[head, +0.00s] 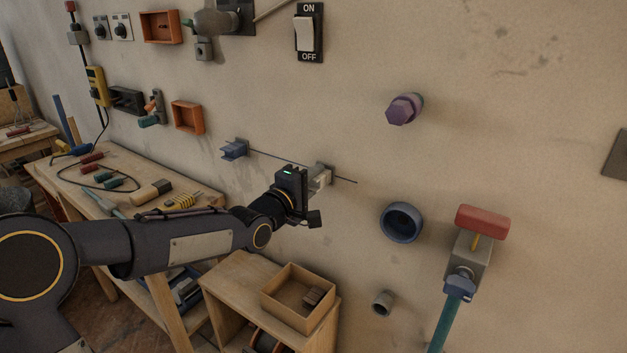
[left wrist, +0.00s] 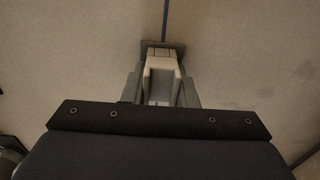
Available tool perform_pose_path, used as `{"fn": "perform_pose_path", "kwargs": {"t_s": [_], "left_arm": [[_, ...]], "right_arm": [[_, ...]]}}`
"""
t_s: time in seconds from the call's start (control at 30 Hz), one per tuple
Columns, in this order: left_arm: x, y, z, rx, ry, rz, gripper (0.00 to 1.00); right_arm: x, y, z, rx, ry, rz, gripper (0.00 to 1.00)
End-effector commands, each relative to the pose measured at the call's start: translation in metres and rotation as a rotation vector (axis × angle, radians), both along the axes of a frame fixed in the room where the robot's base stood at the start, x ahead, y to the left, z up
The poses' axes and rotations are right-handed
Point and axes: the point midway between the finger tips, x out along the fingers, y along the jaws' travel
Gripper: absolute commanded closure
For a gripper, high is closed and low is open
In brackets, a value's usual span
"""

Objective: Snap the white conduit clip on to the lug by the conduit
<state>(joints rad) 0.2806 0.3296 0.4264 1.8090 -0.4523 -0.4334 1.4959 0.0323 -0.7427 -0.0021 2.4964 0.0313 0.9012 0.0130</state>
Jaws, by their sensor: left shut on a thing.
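My left gripper (head: 306,186) is up against the wall and shut on the white conduit clip (head: 320,178). In the left wrist view the clip (left wrist: 161,64) sits between the two grey fingers (left wrist: 161,92), with its open channel facing the camera. A grey plate, which looks like the lug's base (left wrist: 176,44), is right behind the clip's far end. My right gripper is not in view.
A blue-grey bracket (head: 233,149) holds the conduit further left. A dark blue ring (head: 402,222) and a purple knob (head: 404,109) stick out from the wall to the right. Below are a wooden box (head: 298,296) and a workbench (head: 125,165) with tools. The wall between these fixtures is bare.

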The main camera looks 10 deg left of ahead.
Motion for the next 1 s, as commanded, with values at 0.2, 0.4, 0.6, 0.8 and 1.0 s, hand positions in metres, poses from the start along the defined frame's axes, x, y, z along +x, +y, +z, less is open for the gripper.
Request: {"fn": "perform_pose_path", "kwargs": {"t_s": [0.2, 0.4, 0.6, 0.8, 1.0], "left_arm": [[0.000, 0.000, 0.000, 0.000, -0.001, -0.001, 1.00], [0.000, 0.000, 0.000, 0.000, -0.001, -0.001, 0.59], [0.000, 0.000, 0.000, 0.000, 0.000, 0.000, 0.49], [-0.003, 0.002, 0.000, 0.001, 0.000, 0.001, 0.49], [-0.031, 0.013, 0.001, 0.003, 0.000, 0.004, 0.49]], "right_arm": [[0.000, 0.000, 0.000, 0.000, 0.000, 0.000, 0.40], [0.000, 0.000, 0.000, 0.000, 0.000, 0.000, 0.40], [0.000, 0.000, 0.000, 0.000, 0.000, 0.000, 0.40], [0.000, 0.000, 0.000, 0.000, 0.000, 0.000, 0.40], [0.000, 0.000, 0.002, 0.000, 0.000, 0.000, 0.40]]}}
